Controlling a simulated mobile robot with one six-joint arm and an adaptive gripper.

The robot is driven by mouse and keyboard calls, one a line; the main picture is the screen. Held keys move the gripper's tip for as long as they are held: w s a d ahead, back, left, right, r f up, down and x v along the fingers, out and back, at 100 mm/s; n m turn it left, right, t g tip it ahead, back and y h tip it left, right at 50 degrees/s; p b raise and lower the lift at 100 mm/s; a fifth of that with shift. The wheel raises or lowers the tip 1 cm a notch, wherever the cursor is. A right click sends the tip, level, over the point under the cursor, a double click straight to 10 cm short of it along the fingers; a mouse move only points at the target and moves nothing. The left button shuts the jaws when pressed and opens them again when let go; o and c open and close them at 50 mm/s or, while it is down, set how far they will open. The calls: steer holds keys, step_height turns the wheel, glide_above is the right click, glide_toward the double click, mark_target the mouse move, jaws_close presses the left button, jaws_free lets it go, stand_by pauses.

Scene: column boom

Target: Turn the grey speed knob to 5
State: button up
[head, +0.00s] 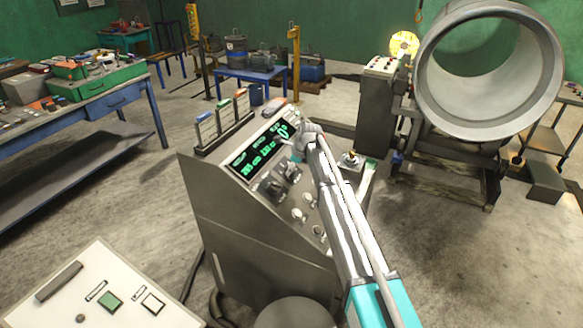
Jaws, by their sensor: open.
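The grey console (262,225) stands in the middle of the head view, with a sloped panel. A lit green display (266,147) is at the top of the panel. Small light grey knobs (299,214) sit low on the panel, left of my arm; their labels and pointers are too small to read, so I cannot tell which is the speed knob or its setting. My gripper (298,146) is open at the far end of my arm, over the upper right of the panel near the display. It is above the light grey knobs in the picture. My arm hides part of the panel's right side.
Black switches (272,187) sit below the display. A joystick (350,160) stands right of my arm. Upright cards (224,118) line the console's back left. A white panel (95,295) is at lower left. A large pipe (440,105) stands at right.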

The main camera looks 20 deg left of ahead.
steer(key=shift+m, duration=0.3)
steer(key=shift+d+r+p, duration=0.1)
steer(key=shift+r+p, duration=0.25)
steer(key=p+v, duration=1.2)
steer(key=v, duration=0.1)
steer(key=shift+d, duration=0.1)
stand_by(0.4)
steer(key=s+d+f+n+h+b, duration=0.1)
steer(key=s+d+f+n+b, duration=0.3)
steer(key=s+d, duration=0.5)
steer(key=s+d+f+n+h+b, duration=0.2)
steer(key=s+d+n, duration=0.6)
steer(key=d, duration=1.4)
steer(key=s+d+f+n+g+h+b, duration=0.1)
steer(key=s+d+f+n+b, duration=0.4)
steer(key=s+d, duration=0.7)
steer(key=d+f+b, duration=0.2)
steer(key=d+f, duration=0.1)
steer(key=d, duration=0.1)
steer(key=shift+s+f+n, duration=0.25)
steer(key=shift+f+n, duration=0.1)
steer(key=shift+n, duration=0.05)
steer(key=shift+d, duration=0.1)
